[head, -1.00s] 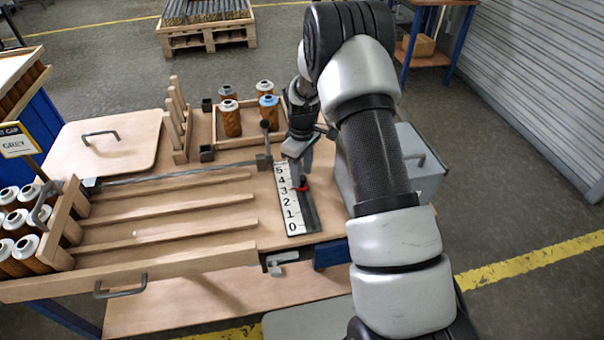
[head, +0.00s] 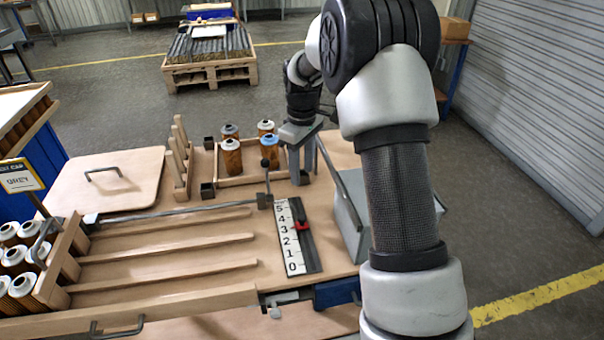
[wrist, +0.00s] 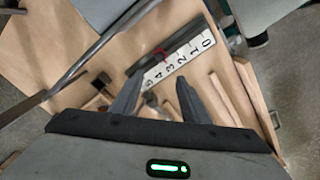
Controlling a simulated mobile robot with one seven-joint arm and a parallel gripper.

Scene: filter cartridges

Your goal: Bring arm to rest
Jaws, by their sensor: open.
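My gripper (head: 300,165) is above the workbench, just right of the wooden tray of filter cartridges in the head view. In the wrist view its two fingers (wrist: 155,100) stand apart with nothing held between them. My arm is raised and bent, and it hides part of the bench's right side. The scale board (head: 290,240) with numbers 0 to 5 and a red slider (head: 302,226) lies on the bench, nearer than the gripper. It also shows beyond the fingers in the wrist view (wrist: 180,60).
A wooden tray (head: 240,180) holds several cartridges. A grey box (head: 350,215) stands close right of the gripper. A metal rod (head: 180,207) crosses above the slatted lanes (head: 165,262). More cartridges (head: 20,262) stand at the left. A pallet (head: 210,75) is on the floor behind.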

